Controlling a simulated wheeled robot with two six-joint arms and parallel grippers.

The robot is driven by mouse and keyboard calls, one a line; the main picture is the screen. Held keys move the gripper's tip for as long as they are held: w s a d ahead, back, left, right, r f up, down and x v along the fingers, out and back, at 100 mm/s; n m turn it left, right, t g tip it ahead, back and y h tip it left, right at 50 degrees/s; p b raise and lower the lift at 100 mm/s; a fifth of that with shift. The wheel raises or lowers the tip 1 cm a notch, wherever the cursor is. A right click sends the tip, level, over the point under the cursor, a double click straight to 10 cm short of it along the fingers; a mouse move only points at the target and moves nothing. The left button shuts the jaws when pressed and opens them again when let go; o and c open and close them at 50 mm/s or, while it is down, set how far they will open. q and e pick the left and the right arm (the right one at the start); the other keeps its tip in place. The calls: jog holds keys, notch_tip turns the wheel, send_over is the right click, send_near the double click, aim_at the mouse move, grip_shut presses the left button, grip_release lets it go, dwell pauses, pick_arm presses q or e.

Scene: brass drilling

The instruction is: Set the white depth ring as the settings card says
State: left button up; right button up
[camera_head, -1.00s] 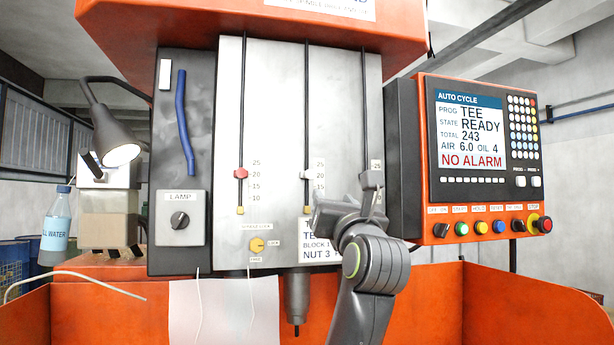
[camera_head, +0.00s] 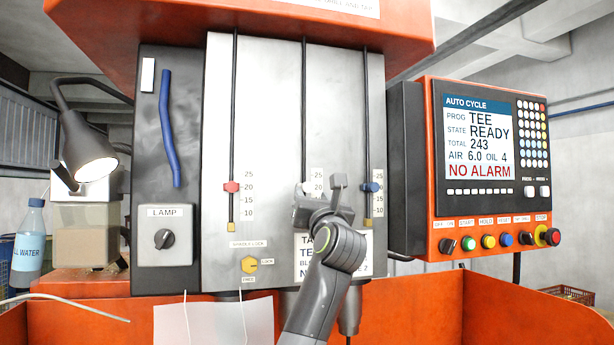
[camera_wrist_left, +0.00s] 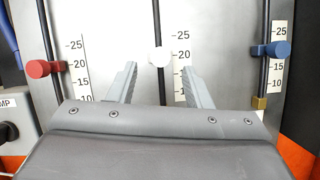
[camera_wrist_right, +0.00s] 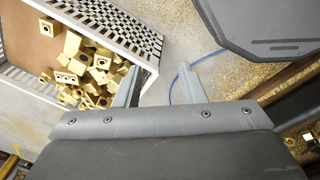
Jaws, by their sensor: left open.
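The white depth ring (camera_wrist_left: 160,57) sits on the middle rod, level with about 20 on its scale. In the head view the white ring (camera_head: 303,188) is partly covered by my left gripper (camera_head: 322,193). In the left wrist view my left gripper (camera_wrist_left: 159,72) is open, its fingertips apart just below and either side of the white ring, not closed on it. The settings card (camera_head: 363,240) is behind my left arm, which hides most of its text. My right gripper (camera_wrist_right: 159,72) is open and empty, away from the rings.
A red ring (camera_head: 232,187) near 20 and a blue ring (camera_head: 371,187) near 20 sit on the side rods. The spindle lock knob (camera_head: 249,265) is below. The control panel (camera_head: 485,170) reads READY, NO ALARM. A crate (camera_wrist_right: 146,42) of brass blocks lies below my right gripper.

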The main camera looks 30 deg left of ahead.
aim_at(308, 189)
pick_arm(q)
jog(key=p+x, duration=0.2)
jog(key=x, duration=0.3)
jog(key=shift+w+a+r, duration=0.1)
jog(key=shift+r, duration=0.2)
jog(key=shift+w+a+p, duration=0.3)
jog(key=shift+w+a, duration=0.05)
pick_arm(e)
jog(key=r, duration=0.1)
jog(key=a+r, duration=0.1)
jog(key=r, duration=0.1)
jog(key=shift+w+a+r, duration=0.15)
jog(key=shift+w, duration=0.25)
pick_arm(q)
jog(key=c, duration=0.4)
grip_shut()
pick_arm(e)
jog(key=shift+d, duration=0.4)
